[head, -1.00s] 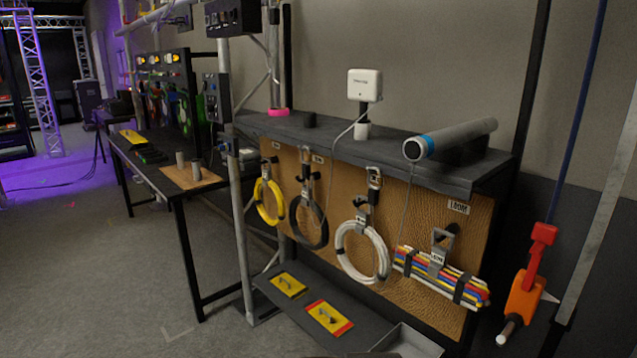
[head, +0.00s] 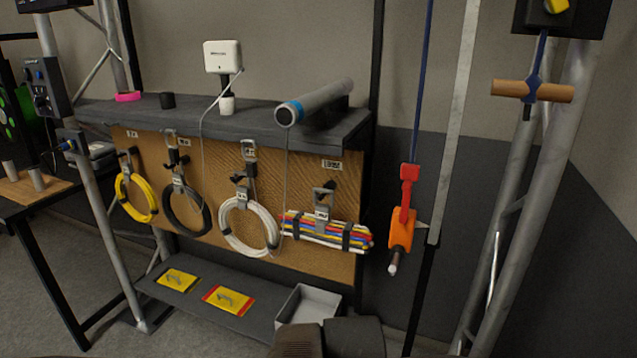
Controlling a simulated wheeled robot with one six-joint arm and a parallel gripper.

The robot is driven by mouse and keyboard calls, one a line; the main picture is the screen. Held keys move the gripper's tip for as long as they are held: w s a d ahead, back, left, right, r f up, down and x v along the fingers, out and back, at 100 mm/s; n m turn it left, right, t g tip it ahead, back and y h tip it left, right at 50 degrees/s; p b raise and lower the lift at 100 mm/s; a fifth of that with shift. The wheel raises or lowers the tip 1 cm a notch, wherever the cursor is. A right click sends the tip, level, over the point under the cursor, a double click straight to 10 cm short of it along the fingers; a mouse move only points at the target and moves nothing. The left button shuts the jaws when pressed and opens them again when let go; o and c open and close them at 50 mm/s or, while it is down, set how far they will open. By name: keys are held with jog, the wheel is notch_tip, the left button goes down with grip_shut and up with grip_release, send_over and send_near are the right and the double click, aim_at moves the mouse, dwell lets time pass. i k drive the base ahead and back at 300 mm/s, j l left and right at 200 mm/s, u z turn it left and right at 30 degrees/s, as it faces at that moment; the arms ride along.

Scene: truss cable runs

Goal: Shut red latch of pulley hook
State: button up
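An orange pulley hook (head: 402,229) hangs at the right of the cable board, at the lower end of a dark blue rope (head: 422,80). Its red latch (head: 407,190) sticks up above the orange body, in line with the rope. A pale rounded tip shows at the hook's bottom and a small grey point at its right side. From here I cannot tell how far the latch stands from its closed seat. My gripper is not clearly seen; dark parts at the bottom edge are probably mine.
A board (head: 320,258) with hanging cable coils and a cable bundle (head: 328,232) is left of the hook. A grey tray (head: 308,303) sits on the lower shelf. A grey post (head: 452,130) stands close right of the hook. A wooden T-handle (head: 532,91) hangs farther right.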

aim_at(410, 173)
jog(key=z, duration=0.9)
